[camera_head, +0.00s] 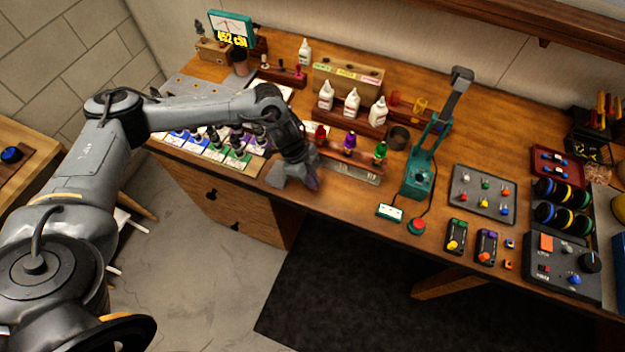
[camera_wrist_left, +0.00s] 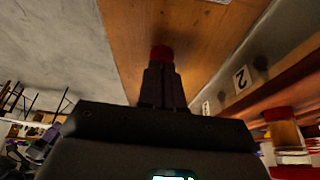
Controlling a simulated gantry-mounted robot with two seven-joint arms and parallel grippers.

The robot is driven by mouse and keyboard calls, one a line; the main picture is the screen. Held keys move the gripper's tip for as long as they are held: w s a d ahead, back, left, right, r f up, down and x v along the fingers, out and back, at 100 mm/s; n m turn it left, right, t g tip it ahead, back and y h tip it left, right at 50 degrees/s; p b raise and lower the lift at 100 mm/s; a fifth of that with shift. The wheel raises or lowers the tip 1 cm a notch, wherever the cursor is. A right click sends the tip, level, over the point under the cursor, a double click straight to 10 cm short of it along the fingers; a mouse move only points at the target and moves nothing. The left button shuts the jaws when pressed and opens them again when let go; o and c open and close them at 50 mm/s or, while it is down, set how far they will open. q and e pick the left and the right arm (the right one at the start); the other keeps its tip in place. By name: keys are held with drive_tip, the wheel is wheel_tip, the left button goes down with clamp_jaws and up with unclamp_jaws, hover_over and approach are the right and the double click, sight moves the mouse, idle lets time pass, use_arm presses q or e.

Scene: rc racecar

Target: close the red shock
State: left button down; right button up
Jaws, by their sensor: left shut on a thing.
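My left gripper (camera_head: 312,183) is at the front edge of the bench, just in front of the shock stand (camera_head: 352,172). In the left wrist view its dark fingers (camera_wrist_left: 162,85) are shut on a small red cap (camera_wrist_left: 162,52), which shows at their tips. The red shock (camera_head: 320,134) stands at the left end of the stand, behind the gripper. In the left wrist view a red-ended shock with an amber middle (camera_wrist_left: 286,133) shows at the right, apart from the fingers. My right gripper is in neither view.
The purple shock (camera_head: 350,142) and green shock (camera_head: 380,152) stand to the right of the red one. White bottles (camera_head: 352,102) stand behind. A teal stand with an upright arm (camera_head: 418,180) is to the right. Small bottles on cards (camera_head: 235,155) lie left.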

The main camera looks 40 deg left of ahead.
use_arm(q)
drive_tip(key=shift+r, duration=0.4)
drive_tip(key=r, duration=0.2)
drive_tip(key=r+b, duration=0.1)
drive_tip(key=shift+s+d+r, duration=0.1)
drive_tip(key=shift+d+r, duration=0.1)
drive_tip(key=shift+d, duration=0.05)
drive_tip(key=s+d+r+b, duration=0.1)
drive_tip(key=s+d+r, duration=0.4)
drive_tip(key=d, duration=0.4)
drive_tip(key=shift+s+d+r, duration=0.25)
drive_tip(key=shift+d+r, duration=0.1)
drive_tip(key=shift+r, duration=0.5)
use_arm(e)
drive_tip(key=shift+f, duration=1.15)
